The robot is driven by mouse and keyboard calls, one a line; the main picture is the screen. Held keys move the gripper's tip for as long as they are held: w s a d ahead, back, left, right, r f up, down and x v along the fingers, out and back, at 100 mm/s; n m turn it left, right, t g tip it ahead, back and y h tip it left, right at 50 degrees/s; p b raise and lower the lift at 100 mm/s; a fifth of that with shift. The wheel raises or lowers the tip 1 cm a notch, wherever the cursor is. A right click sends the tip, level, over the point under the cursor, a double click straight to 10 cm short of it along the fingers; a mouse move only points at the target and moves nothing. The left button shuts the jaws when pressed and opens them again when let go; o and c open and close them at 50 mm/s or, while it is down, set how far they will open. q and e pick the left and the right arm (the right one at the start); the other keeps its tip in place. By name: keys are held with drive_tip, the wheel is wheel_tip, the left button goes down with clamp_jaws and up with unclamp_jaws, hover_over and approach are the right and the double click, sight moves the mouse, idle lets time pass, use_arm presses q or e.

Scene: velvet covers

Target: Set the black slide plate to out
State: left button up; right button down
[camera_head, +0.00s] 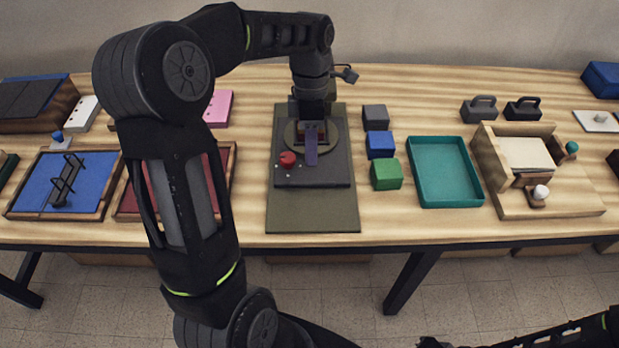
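A dark, nearly black plate (336,178) lies on an olive mat (312,212) in the middle of the table. I cannot tell for sure that it is the task's slide plate. It carries a red knob (287,159), a purple lever-like bar (311,150) and a tan round disc (293,137). My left gripper (312,122) points down over the back of this plate, near the disc and bar. Its fingers are too small and dark to tell their opening or contact. A dark part of my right arm shows at the bottom right; its fingers cannot be made out.
Gray (376,117), blue (380,144) and green (386,174) blocks stand right of the plate, beside a teal tray (446,202). A wooden box with a white knob (540,192) stands farther right. A blue panel (98,168) and a dark-topped wooden box (62,106) are left.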

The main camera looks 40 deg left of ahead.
use_arm(q)
drive_tip(key=shift+s+r, duration=0.15)
hover_over(311, 175)
drive_tip(key=s+d, duration=0.3)
drive_tip(key=s, duration=0.1)
drive_tip(key=shift+w+a+f+p, duration=0.1)
drive_tip(key=shift+f+p, duration=0.15)
drive_tip(key=shift+f, duration=1.7)
drive_tip(key=shift+a+f+p, duration=0.1)
drive_tip(key=shift+f+p, duration=0.1)
drive_tip(key=shift+f, duration=1.75)
clamp_jaws()
